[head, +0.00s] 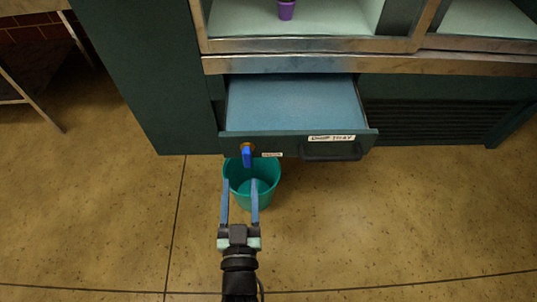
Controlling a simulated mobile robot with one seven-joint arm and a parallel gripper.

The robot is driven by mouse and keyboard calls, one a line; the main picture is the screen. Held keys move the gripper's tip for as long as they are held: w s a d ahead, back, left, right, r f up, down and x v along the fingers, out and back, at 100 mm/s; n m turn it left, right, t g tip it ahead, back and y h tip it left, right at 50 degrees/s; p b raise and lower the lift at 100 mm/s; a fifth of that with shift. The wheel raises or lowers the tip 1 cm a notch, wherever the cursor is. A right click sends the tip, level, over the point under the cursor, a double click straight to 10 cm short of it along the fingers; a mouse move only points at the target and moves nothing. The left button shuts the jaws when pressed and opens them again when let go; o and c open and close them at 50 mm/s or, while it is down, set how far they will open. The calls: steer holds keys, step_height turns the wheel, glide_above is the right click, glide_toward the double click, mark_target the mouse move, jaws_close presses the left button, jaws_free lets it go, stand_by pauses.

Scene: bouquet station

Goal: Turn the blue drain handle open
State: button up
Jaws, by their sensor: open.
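The blue drain handle (246,157) is mounted at the left end of the front of the pulled-out drawer, on a brass-coloured fitting. It hangs pointing down. My gripper (240,184) is in the lower middle, with its two fingers apart and pointing toward the drawer. In the picture the fingertips lie just below the handle, one to each side of its line. The gripper holds nothing. I cannot tell how much depth separates the fingertips from the handle.
A teal bucket (268,186) stands on the floor below the handle, partly behind my fingers. The drawer (290,100) sticks out of a dark green cabinet and has a dark pull handle (331,151) at right. A purple vase (286,9) stands above. The floor around is clear.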

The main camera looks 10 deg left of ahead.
mark_target(246, 156)
steer(key=w+f+b, duration=0.1)
steer(key=w, duration=0.3)
steer(key=w+a+f+b, duration=0.1)
steer(key=w+b, duration=0.1)
steer(key=w, duration=0.2)
steer(key=w+a+f+b, duration=0.1)
steer(key=w, duration=0.3)
steer(key=shift+a+f, duration=0.2)
steer(key=shift+f, duration=0.1)
jaws_close()
